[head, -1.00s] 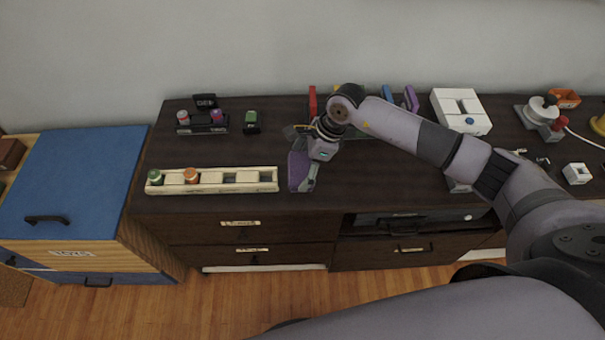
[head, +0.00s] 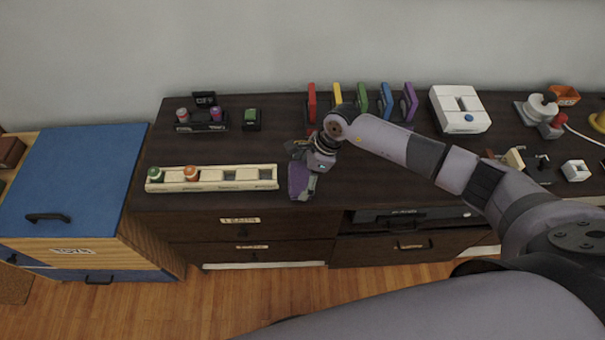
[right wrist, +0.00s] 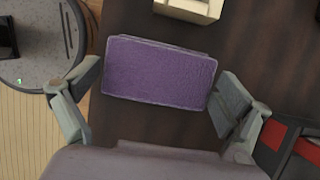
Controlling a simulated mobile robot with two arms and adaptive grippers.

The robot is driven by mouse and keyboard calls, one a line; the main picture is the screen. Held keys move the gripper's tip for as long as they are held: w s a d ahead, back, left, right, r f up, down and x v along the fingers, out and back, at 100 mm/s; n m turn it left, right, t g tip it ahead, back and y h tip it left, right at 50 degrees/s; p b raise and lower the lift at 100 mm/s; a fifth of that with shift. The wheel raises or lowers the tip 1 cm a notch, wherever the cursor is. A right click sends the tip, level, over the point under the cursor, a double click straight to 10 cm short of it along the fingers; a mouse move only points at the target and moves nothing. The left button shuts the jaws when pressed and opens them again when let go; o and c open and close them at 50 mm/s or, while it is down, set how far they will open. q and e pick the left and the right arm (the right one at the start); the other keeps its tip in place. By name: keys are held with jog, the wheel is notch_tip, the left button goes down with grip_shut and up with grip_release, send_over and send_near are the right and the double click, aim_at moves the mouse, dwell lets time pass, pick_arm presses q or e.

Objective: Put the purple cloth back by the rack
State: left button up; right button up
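The purple cloth (head: 298,181) is a flat rectangular pad near the front edge of the dark cabinet top, just right of the cream tray. In the right wrist view the purple cloth (right wrist: 158,72) lies between the two fingers of my right gripper (right wrist: 160,88). The fingers are spread wide, with a small gap showing at each side of the cloth. In the head view my right gripper (head: 303,182) is at the cloth and partly covers it. The rack with red, yellow, green, blue and purple upright pieces (head: 362,103) stands at the back. My left gripper is not in view.
The cream tray (head: 260,185) with two round pieces stands close left of the cloth. A dark stand (head: 203,126) and a green block (head: 251,116) are behind it. A white box (head: 460,108) stands right of the rack. My right arm crosses the right side.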

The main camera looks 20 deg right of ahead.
dwell(0.3)
jog(key=shift+r, duration=0.25)
jog(key=b+v, duration=0.2)
jog(key=v, duration=1)
jog(key=shift+s+f, duration=0.1)
